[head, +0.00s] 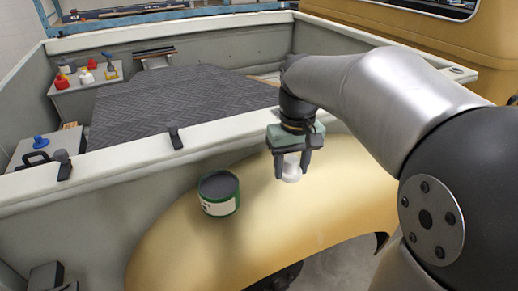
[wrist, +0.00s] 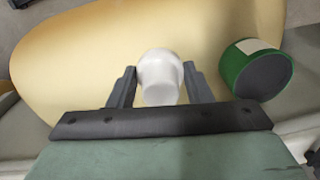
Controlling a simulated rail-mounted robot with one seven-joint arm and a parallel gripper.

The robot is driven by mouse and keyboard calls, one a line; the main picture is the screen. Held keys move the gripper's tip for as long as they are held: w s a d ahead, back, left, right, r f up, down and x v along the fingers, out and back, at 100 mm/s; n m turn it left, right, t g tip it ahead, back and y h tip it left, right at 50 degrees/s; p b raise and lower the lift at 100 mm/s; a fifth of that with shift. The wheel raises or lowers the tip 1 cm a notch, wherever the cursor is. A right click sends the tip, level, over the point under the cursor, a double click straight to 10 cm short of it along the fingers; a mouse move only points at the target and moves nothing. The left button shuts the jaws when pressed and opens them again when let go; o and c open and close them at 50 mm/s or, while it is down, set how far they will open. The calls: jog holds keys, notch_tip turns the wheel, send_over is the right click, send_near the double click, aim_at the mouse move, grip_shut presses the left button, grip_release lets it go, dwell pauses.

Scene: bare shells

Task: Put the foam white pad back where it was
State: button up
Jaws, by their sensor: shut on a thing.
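The foam white pad (head: 291,170) is a small, smooth white piece with a rounded, cup-like shape. It sits between the two fingers of my gripper (head: 291,176), over the yellow curved fender. In the wrist view the white pad (wrist: 160,76) fills the space between the grey fingers of my gripper (wrist: 160,72), which are shut on it.
A green can (head: 219,194) with a grey top and white label stands on the yellow fender (head: 165,250), left of my gripper. A pale truck-bed wall (head: 120,160) runs behind. Inside the bed are a dark ribbed mat (head: 180,105) and several small bottles (head: 84,77) on a ledge.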

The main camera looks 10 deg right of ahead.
jog(key=p, duration=0.1)
send_over(274, 188)
notch_tip(274, 188, down, 6)
jog(key=shift+d+f, duration=0.15)
jog(key=shift+f, duration=0.05)
jog(key=shift+w+f, duration=0.1)
jog(key=shift+f, duration=1.6)
jog(key=shift+f, duration=0.2)
jog(key=o, duration=1)
jog(key=shift+c, duration=0.2)
jog(key=shift+r, duration=0.15)
